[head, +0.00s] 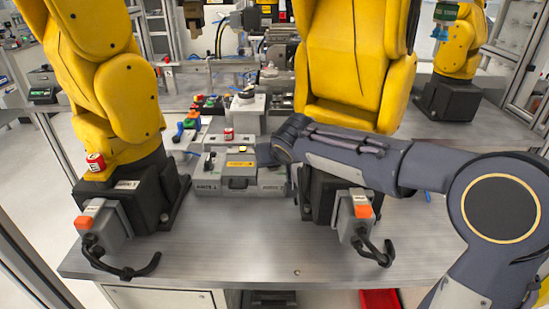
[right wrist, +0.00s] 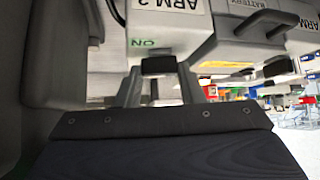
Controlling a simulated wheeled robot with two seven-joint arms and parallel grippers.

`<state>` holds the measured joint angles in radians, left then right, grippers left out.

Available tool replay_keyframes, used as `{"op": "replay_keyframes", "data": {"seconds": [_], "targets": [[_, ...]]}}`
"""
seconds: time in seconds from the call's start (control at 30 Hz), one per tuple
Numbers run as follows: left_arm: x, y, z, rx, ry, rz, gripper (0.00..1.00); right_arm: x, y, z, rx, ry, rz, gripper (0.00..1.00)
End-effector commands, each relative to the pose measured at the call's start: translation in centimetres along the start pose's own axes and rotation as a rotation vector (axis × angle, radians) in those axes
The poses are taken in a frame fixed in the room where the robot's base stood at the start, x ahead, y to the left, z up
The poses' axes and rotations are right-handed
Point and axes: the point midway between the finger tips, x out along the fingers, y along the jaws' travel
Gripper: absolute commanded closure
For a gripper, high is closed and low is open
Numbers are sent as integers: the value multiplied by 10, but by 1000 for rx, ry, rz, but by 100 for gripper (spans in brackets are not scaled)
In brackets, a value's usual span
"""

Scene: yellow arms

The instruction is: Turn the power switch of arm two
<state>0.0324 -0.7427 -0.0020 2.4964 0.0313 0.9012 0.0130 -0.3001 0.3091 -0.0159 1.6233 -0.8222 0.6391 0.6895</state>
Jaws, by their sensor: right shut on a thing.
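The grey control box (head: 240,172) stands on the metal table between two yellow arms. In the right wrist view, its part labelled ARM 2 (right wrist: 165,5) shows close up, with a green ON mark. A dark switch knob (right wrist: 158,66) sits just below that mark. My right gripper (right wrist: 164,86) is at the knob and shut on it, as far as the close view shows; the exact contact is partly hidden. In the head view my right wrist covers the box's right end and hides the fingers. My left gripper is not in view.
A yellow arm (head: 105,70) stands at the left, another (head: 355,65) behind my right forearm. Boxes with orange tops (head: 105,222) (head: 354,220) hang at their bases. The front of the table (head: 240,250) is clear.

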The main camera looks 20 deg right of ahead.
Motion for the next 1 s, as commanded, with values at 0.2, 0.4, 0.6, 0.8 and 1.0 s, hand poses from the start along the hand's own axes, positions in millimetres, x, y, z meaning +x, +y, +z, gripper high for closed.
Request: {"op": "replay_keyframes", "data": {"seconds": [0.2, 0.4, 0.6, 0.8, 1.0], "targets": [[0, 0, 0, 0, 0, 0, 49, 0, 0, 0, -1, 0, 0, 88], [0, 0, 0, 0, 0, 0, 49, 0, 0, 0, -1, 0, 1, 56], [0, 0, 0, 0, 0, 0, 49, -3, 0, 0, 0, 2, 0, 56], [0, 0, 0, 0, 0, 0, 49, -32, -1, -1, 0, 6, -2, 56], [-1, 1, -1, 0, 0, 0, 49, -64, 0, -1, 0, 4, -1, 56]]}}
